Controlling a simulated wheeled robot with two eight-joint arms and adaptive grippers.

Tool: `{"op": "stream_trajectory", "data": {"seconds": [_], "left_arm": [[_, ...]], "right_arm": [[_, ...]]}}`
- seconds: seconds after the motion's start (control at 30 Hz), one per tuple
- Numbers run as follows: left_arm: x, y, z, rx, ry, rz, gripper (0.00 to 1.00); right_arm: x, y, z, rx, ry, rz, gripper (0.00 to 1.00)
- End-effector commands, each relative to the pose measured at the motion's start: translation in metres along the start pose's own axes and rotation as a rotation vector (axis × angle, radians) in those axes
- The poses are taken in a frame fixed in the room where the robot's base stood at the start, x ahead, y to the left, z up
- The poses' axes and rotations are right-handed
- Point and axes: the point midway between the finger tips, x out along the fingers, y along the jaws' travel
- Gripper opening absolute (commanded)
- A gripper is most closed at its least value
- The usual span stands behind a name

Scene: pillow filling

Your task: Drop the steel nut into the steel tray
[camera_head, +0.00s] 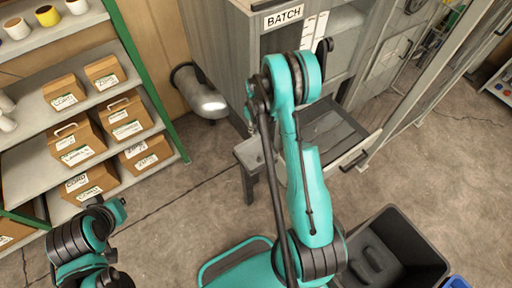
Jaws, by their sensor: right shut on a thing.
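My right arm rises from the bottom and bends over in front of the grey cabinet. Its dark right gripper (252,112) is small and partly covered by the arm, beside the cabinet's front. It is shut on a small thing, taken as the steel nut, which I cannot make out. A grey metal tray (335,128) is pulled out of the cabinet, to the right of the gripper. I cannot tell if it is the steel tray. A small grey ledge (249,152) stands just below the gripper. My left arm shows at the bottom left, but its fingers do not show.
The cabinet (225,45) bears a BATCH sign (284,16). A shelf rack (148,75) with labelled cardboard boxes stands at the left. A grey cylinder (199,92) with a bright end is near the wall. A dark bin (408,248) stands at the bottom right. The floor between is clear.

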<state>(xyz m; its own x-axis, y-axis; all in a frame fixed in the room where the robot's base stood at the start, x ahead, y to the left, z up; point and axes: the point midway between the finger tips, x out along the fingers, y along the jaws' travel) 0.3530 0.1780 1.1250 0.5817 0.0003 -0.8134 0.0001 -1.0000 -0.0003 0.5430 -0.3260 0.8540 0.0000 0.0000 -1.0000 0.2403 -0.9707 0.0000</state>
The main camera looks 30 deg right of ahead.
Motion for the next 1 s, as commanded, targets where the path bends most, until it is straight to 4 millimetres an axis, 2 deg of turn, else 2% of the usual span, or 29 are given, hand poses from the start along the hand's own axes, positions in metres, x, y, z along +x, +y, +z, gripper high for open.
{"op": "stream_trajectory", "data": {"seconds": [0.07,0.27,0.7,1.0], "left_arm": [[-0.004,0.000,-0.003,0.000,0.000,0.000,0.00],[0.001,0.000,0.001,0.000,0.000,0.000,0.00],[0.016,0.000,0.011,0.000,0.000,0.000,0.00],[0.015,0.000,0.011,0.000,0.000,0.000,0.00]], "right_arm": [[0.003,0.006,0.002,-0.007,0.000,0.000,0.00],[0.017,0.007,0.002,-0.012,0.000,0.000,0.00],[0.064,0.007,0.002,-0.011,0.000,0.000,0.00],[0.065,0.006,0.002,-0.010,0.000,0.000,0.00]]}}
